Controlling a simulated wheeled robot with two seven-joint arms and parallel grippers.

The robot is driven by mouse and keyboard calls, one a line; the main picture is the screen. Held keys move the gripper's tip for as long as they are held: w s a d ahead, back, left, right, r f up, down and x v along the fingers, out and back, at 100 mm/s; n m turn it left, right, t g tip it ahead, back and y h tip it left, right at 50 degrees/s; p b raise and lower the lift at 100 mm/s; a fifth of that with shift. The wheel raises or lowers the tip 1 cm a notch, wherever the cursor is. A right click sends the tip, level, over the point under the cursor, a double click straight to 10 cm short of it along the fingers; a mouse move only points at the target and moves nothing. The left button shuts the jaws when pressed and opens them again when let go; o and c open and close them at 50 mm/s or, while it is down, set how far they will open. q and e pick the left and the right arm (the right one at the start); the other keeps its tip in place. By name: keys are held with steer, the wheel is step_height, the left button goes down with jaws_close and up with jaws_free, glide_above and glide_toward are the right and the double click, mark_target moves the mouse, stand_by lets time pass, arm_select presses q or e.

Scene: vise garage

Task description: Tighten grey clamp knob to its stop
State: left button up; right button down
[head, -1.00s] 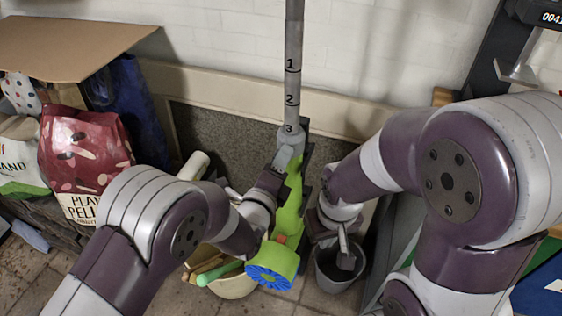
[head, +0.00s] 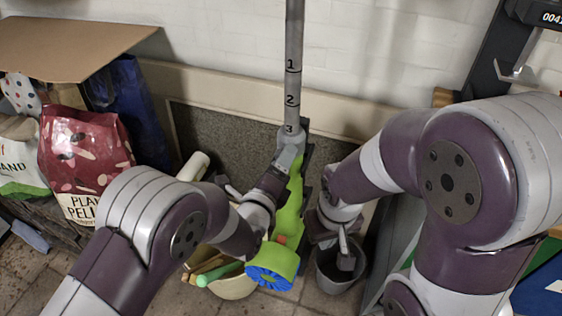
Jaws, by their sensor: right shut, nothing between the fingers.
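A grey upright pole (head: 292,60) carries the marks 1, 2 and 3. A grey clamp collar (head: 291,136) sits around it just below the 3. My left gripper (head: 290,153) reaches up to the collar's underside, its fingertips at or touching the clamp. The clamp knob is not clearly distinguishable; the fingers seem to cover it, and their gap cannot be made out. My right gripper (head: 345,262) points down, shut and empty, over a grey bucket (head: 338,284), apart from the clamp.
A lime green body (head: 289,218) with a blue ribbed wheel (head: 269,279) is close beside my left gripper. A pale tub (head: 234,289) with several handles stands below. Bags, including a red one (head: 84,165), crowd the left; a wall is behind.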

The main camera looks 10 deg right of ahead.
arm_select(q)
steer(key=v, duration=1.2)
steer(key=shift+s+a+p, duration=0.2)
steer(key=shift+s+p, duration=0.15)
steer(key=shift+p, duration=0.05)
